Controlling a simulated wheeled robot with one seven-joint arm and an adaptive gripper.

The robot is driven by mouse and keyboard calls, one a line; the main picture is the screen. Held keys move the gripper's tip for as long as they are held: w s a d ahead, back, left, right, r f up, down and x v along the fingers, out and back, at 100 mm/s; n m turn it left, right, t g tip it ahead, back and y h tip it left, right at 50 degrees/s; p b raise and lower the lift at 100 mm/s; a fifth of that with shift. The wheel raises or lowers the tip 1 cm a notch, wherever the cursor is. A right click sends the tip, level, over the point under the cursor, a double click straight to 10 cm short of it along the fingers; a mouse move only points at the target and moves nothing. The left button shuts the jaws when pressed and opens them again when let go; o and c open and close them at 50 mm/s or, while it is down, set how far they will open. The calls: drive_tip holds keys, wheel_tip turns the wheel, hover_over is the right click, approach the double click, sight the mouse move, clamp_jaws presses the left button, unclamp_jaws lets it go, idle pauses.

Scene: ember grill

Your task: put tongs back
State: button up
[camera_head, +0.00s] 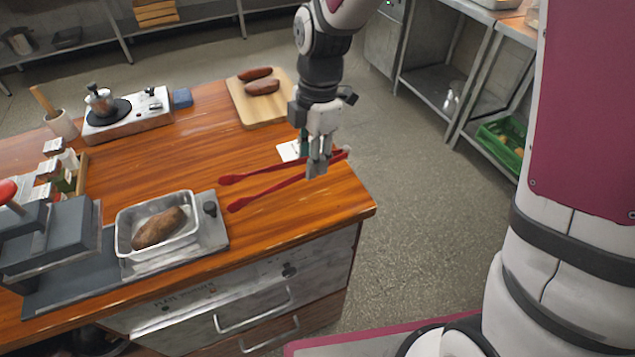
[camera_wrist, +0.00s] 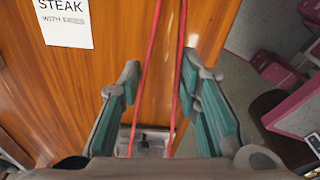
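The red tongs (camera_head: 268,190) have two long thin arms that spread apart toward the left, over the right part of the wooden counter. Their other end is close to my gripper (camera_head: 318,170), which partly hides it. In the wrist view, the tongs' two red arms (camera_wrist: 178,75) run between the fingers of my gripper (camera_wrist: 159,68).
A white card (camera_head: 290,150) reading "STEAK WITH" lies behind the tongs. A cutting board (camera_head: 240,108) with two brown pieces is farther back. A metal tray (camera_head: 125,232) with a brown piece stands at left. The counter's middle (camera_head: 170,165) is clear; its right edge is close.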

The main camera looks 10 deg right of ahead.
sight(310, 191)
drive_tip(key=shift+f, duration=3.3)
drive_tip(key=shift+f, duration=0.1)
drive_tip(key=o, duration=0.5)
drive_tip(key=shift+o, duration=0.4)
wheel_tip(310, 191, up, 12)
drive_tip(key=d, duration=0.1)
drive_tip(key=s+d+r+m+t, duration=0.3)
drive_tip(key=s+d+r+m, duration=0.3)
drive_tip(key=s+m, duration=0.3)
drive_tip(key=s+d+r+m+t+h, duration=0.1)
drive_tip(key=s+d+r+m+t, duration=0.1)
drive_tip(key=s+d+r+m, duration=0.4)
drive_tip(key=shift+s+d+r+m+t, duration=0.2)
drive_tip(key=shift+s+d+m+t, duration=0.3)
drive_tip(key=shift+s+m, duration=2.45)
